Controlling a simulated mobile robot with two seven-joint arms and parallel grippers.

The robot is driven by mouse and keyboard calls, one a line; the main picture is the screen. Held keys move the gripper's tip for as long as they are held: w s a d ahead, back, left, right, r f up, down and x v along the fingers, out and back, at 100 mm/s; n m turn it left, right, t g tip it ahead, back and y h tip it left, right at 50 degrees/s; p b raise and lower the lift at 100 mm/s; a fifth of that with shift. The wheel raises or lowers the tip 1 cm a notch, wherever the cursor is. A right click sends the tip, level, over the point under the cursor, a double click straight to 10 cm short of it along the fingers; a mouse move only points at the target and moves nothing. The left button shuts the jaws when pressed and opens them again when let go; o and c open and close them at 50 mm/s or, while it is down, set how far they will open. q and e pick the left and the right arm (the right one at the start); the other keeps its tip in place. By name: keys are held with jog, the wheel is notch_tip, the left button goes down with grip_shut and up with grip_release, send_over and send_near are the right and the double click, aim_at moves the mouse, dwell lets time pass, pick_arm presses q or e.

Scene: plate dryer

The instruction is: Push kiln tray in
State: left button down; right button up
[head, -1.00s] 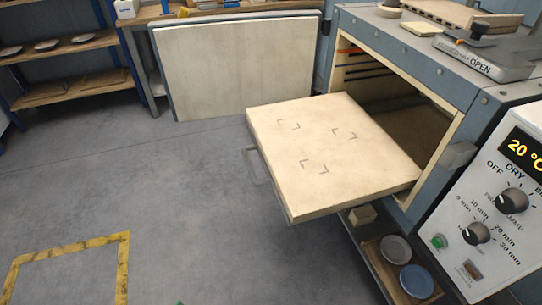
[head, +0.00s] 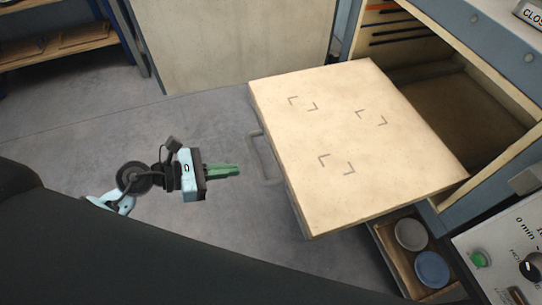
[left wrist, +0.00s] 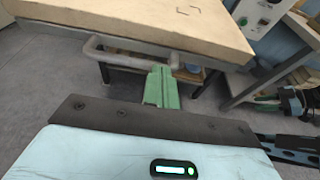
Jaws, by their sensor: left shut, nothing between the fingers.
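The kiln tray (head: 350,145) is a cream slab with dark corner marks, pulled out of the open kiln (head: 455,100). Its right end is still inside the opening. A grey handle (head: 262,160) is on its outer edge. My left gripper (head: 238,170) has green fingers, shut and empty, pointing at the handle with a small gap in the head view. In the left wrist view the fingers (left wrist: 161,88) appear close to the handle (left wrist: 115,57) and the tray (left wrist: 150,22); whether they touch is unclear. My right gripper is not clearly seen in the head view.
The open kiln door (head: 235,40) stands behind the tray. A lower shelf under the kiln holds a grey plate (head: 411,234) and a blue plate (head: 431,268). The control panel (head: 505,255) is at the right. The floor left of the tray is clear.

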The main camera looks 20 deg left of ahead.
pick_arm(q)
jog(key=p, duration=0.1)
send_near(280, 165)
jog(key=x, duration=0.5)
jog(key=shift+f, duration=0.15)
jog(key=shift+w+d+f, duration=0.25)
jog(key=shift+w+d, duration=0.15)
jog(key=shift+d, duration=0.15)
